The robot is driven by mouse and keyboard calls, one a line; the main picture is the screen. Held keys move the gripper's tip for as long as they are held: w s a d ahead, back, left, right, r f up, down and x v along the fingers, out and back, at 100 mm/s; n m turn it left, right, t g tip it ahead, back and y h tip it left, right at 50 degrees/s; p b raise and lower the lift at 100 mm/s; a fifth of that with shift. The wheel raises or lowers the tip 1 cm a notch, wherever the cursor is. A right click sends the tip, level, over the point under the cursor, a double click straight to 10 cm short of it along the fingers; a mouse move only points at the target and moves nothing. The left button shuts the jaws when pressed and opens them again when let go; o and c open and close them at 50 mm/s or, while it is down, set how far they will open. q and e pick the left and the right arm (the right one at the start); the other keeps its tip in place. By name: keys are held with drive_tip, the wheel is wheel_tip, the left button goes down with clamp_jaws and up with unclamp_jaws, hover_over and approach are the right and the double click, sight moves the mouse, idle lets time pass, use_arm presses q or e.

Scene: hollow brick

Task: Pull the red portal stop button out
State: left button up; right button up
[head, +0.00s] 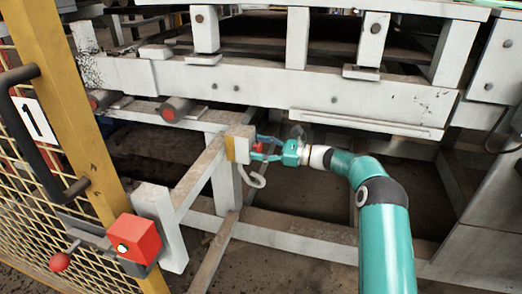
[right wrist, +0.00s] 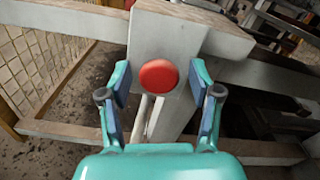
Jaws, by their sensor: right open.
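The red portal stop button (head: 258,147) sits on a small yellow and grey box (head: 239,146) on a white post. In the right wrist view the round red button (right wrist: 158,76) faces me, centred between the fingers. My right gripper (head: 265,149) is open around the button, with one finger on each side. In the right wrist view both fingers of the gripper (right wrist: 160,74) stand apart from the button, with visible gaps. My left gripper is in neither view.
A yellow mesh gate (head: 62,110) with a black handle stands at the left. A red box (head: 137,239) and a red knob (head: 60,262) are on its latch. White beams (head: 230,80) run above the gripper. A pale curved cable (head: 254,181) hangs below the button box.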

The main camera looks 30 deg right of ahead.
drive_tip(key=shift+w+a, duration=0.1)
drive_tip(key=shift+a, duration=0.05)
drive_tip(key=shift+c, duration=0.2)
drive_tip(key=shift+r, duration=0.1)
clamp_jaws()
drive_tip(key=shift+s+d+p, duration=0.35)
drive_tip(key=shift+s+p, duration=0.05)
drive_tip(key=shift+p, duration=0.2)
drive_tip(key=shift+o, duration=0.2)
unclamp_jaws()
